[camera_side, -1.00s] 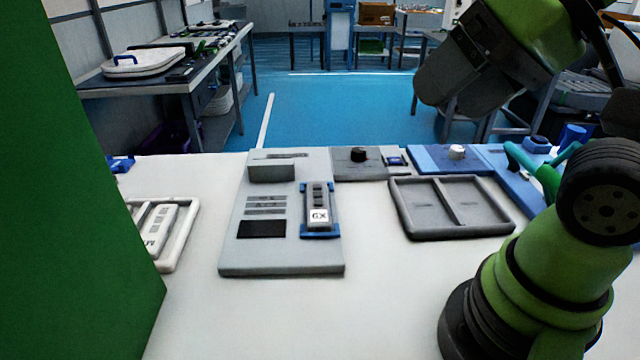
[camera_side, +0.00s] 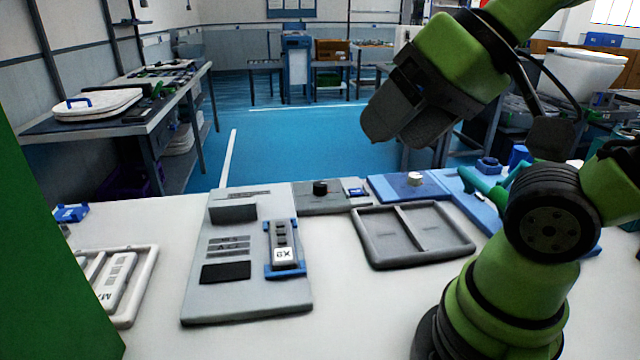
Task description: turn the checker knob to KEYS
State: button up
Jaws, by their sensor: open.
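A black round knob (camera_side: 320,188) stands on a grey box (camera_side: 338,204) behind the tester panel. A small blue-framed display (camera_side: 357,192) sits to its right. The knob's pointer and any labels are too small to read. A grey panel (camera_side: 205,300) with a dark screen stands in front, and a grey device marked with a white label (camera_side: 283,256) sits in its blue holder. My gripper (camera_side: 397,132) hangs in the air, above and to the right of the black knob in the picture. It is open, with nothing seen between its dark fingers, and touches nothing.
A white knob (camera_side: 414,178) is on a blue plate (camera_side: 388,187) to the right. An empty two-part grey tray (camera_side: 365,250) lies in front of it. A white tray (camera_side: 143,275) holds a pale labelled part at left. A green block (camera_side: 40,270) fills the left edge.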

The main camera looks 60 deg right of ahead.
jog(key=w+d+r+n+h, duration=0.1)
jog(key=w+d, duration=0.3)
jog(key=w, duration=0.6)
jog(key=n+g+h, duration=0.1)
jog(key=n+g, duration=0.2)
send_over(320, 184)
jog(key=s, duration=0.4)
notch_tip(320, 184, down, 20)
jog(key=x, duration=1)
jog(key=shift+w+d, duration=0.1)
jog(key=c, duration=0.9)
